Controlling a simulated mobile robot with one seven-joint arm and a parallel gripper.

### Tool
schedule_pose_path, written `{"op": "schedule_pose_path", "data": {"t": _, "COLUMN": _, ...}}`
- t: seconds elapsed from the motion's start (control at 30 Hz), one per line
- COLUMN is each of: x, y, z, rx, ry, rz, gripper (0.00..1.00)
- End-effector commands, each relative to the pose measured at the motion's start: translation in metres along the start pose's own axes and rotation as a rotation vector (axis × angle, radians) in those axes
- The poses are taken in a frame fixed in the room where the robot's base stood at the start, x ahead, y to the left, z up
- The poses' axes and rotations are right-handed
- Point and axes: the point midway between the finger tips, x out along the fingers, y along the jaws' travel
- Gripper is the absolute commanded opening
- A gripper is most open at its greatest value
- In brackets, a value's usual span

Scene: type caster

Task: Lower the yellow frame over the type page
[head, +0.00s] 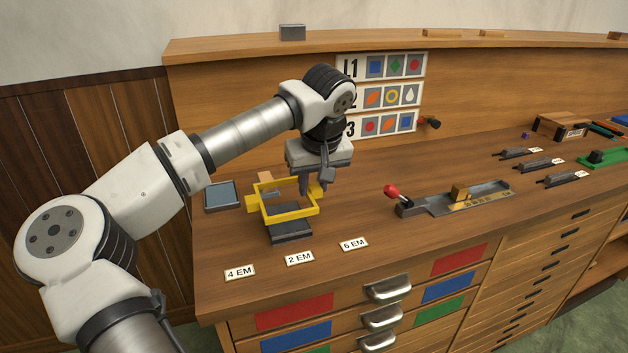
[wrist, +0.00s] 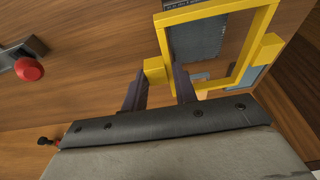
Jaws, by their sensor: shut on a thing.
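The yellow frame (head: 291,215) is an open rectangle with side tabs, above the left part of the bench. My gripper (head: 317,187) is shut on its right-hand tab. In the wrist view, the tab (wrist: 157,71) sits between my two fingers (wrist: 160,88). A dark grey block (head: 290,235), perhaps the type page, lies under and in front of the frame's near edge. In the wrist view, a blue-grey surface (wrist: 195,45) shows through the opening, offset toward one side. The frame looks raised above the bench, but the height of the gap is hard to tell.
A blue-grey tray (head: 222,196) lies left of the frame. Labels (head: 299,258) lie along the front edge. A composing stick with a red knob (head: 391,191) is to the right, also visible in the wrist view (wrist: 28,68). Picture cards (head: 390,97) hang behind. Bare wood separates them.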

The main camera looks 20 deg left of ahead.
Motion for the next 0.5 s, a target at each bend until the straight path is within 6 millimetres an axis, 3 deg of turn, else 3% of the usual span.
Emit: {"op": "schedule_pose_path", "data": {"t": 0.5, "x": 0.031, "y": 0.0, "z": 0.01, "rx": 0.001, "ry": 0.0, "rz": 0.0, "gripper": 0.02}}
